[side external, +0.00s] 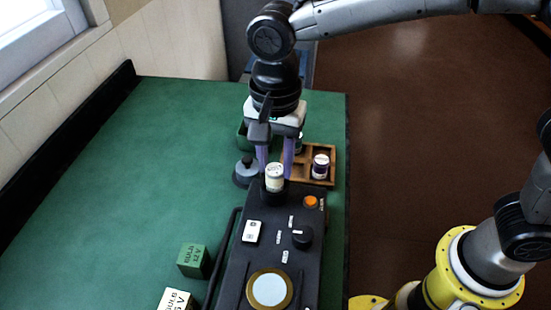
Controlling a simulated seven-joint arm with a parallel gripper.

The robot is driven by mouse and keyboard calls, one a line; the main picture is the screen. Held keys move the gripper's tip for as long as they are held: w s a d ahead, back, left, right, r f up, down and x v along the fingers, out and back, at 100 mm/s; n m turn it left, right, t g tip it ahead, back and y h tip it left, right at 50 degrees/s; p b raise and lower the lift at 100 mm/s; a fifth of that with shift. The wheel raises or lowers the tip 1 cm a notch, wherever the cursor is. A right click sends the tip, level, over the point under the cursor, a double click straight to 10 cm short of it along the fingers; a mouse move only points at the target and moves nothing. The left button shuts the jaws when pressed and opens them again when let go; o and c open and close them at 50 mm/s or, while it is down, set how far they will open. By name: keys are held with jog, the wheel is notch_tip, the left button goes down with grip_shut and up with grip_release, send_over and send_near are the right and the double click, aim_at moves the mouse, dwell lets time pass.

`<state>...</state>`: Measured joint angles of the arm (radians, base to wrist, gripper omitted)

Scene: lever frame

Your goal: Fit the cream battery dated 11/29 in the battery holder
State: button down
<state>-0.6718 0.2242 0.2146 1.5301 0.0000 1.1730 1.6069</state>
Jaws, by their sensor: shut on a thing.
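A cream battery (275,172) stands roughly upright at the far end of the black device (262,258). My gripper (275,170) points down with its two purple fingers on either side of the battery, shut on it. The date on the battery is too small to read. A short dark round part (272,188) shows just below the battery and looks like the battery holder. I cannot tell whether the battery sits inside it or just above or behind it.
A grey round object (246,172) stands close left of my gripper. A green bulb box (193,259) and a cream box (177,300) sit front left. The green table's left side is clear.

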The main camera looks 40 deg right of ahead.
jog(key=shift+f, duration=0.7)
dwell(0.6)
jog(key=shift+c, duration=2.2)
grip_release()
jog(key=shift+o, duration=0.2)
jog(key=o, duration=0.4)
jog(key=shift+r, duration=3)
